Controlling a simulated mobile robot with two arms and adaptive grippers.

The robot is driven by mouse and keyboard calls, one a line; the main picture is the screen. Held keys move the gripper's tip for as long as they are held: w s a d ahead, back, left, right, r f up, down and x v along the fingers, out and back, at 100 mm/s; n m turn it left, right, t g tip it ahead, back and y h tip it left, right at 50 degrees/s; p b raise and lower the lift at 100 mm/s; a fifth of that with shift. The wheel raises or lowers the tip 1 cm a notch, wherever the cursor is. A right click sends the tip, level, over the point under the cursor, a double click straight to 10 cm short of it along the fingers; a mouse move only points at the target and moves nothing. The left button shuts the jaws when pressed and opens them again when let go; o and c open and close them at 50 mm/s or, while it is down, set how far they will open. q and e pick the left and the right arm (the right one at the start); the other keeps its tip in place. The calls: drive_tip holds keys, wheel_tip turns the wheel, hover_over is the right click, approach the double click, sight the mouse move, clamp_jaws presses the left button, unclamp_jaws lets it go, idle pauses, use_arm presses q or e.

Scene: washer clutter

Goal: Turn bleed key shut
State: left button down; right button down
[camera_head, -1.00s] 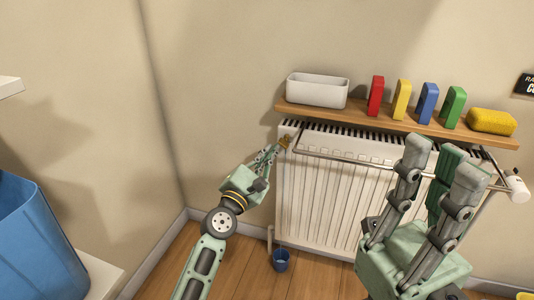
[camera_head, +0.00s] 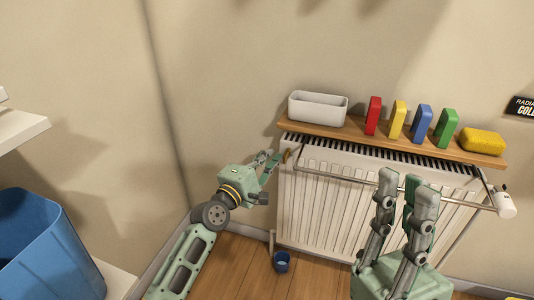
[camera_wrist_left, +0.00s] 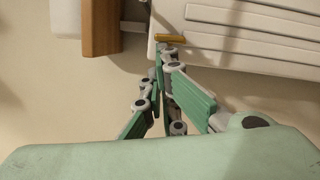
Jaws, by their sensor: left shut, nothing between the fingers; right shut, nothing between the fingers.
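The brass bleed key (camera_head: 287,155) sits at the top left corner of the white radiator (camera_head: 325,210). In the left wrist view the key (camera_wrist_left: 171,38) lies across the radiator's edge, just beyond my fingertips. My left gripper (camera_head: 271,158) is shut and empty, its tips just left of the key; it also shows in the left wrist view (camera_wrist_left: 166,52). Whether the tips touch the key I cannot tell. My right gripper (camera_head: 406,180) is shut and empty, fingers upward, in front of the radiator's right half.
A wooden shelf (camera_head: 360,135) above the radiator holds a white bin (camera_head: 318,108), several coloured blocks and a yellow sponge (camera_head: 482,141). A rail (camera_head: 345,181) runs along the radiator front.

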use_arm(q)
drive_tip(key=shift+s+d+r+m+g+p, duration=0.1)
drive_tip(key=shift+d+r+m+g+p, duration=0.15)
drive_tip(key=shift+m+p, duration=0.5)
drive_tip(key=shift+s+d+r+m+g+p, duration=0.1)
drive_tip(key=shift+d+r+m+g+p, duration=0.1)
drive_tip(key=shift+m+p, duration=0.55)
use_arm(e)
drive_tip(key=w+a+f+g+h, duration=0.2)
drive_tip(key=w+f+g+h, duration=0.1)
drive_tip(key=w+f+g, duration=0.6)
drive_tip(key=shift+w+f, duration=0.95)
drive_tip(key=shift+w, duration=0.8)
use_arm(q)
drive_tip(key=shift+a, duration=0.1)
